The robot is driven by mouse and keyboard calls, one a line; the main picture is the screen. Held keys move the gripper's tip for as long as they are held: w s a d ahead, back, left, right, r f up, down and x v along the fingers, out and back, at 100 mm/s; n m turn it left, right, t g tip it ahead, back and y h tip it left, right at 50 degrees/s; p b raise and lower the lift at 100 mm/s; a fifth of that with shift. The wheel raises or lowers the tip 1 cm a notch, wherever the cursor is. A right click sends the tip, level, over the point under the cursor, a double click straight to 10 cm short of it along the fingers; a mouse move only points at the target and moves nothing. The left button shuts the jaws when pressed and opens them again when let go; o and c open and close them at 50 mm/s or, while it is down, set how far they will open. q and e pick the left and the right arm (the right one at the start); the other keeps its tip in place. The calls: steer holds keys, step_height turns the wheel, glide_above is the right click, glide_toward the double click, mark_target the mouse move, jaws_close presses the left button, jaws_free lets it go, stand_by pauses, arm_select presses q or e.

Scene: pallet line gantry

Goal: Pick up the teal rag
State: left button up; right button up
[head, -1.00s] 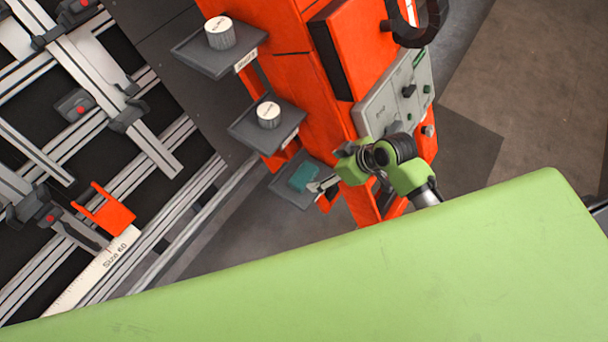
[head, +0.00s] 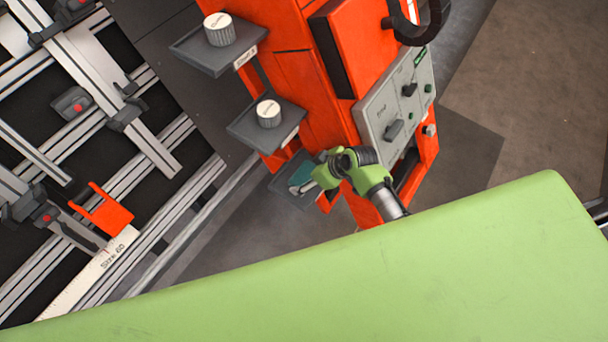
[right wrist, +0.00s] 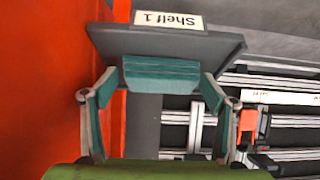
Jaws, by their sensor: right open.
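The teal rag (head: 300,176) lies on the lowest grey shelf (head: 281,187) of the orange column, partly hidden by my right gripper (head: 307,186). In the right wrist view the rag (right wrist: 160,74) shows as a folded teal block at the edge of the shelf labelled "Shelf 1" (right wrist: 218,46). My right gripper (right wrist: 157,88) is open there, one finger on each side of the rag with a gap on both sides. Whether the fingertips reach level with the rag is hard to tell. My left gripper is not in view.
Two higher grey shelves each hold a white-topped round container, the upper one (head: 220,32) and the middle one (head: 268,115). The orange column (head: 290,60) with its grey control panel (head: 385,115) stands close beside my right arm. A rail frame (head: 150,140) lies left.

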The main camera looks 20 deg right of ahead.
steer(key=c, duration=0.8)
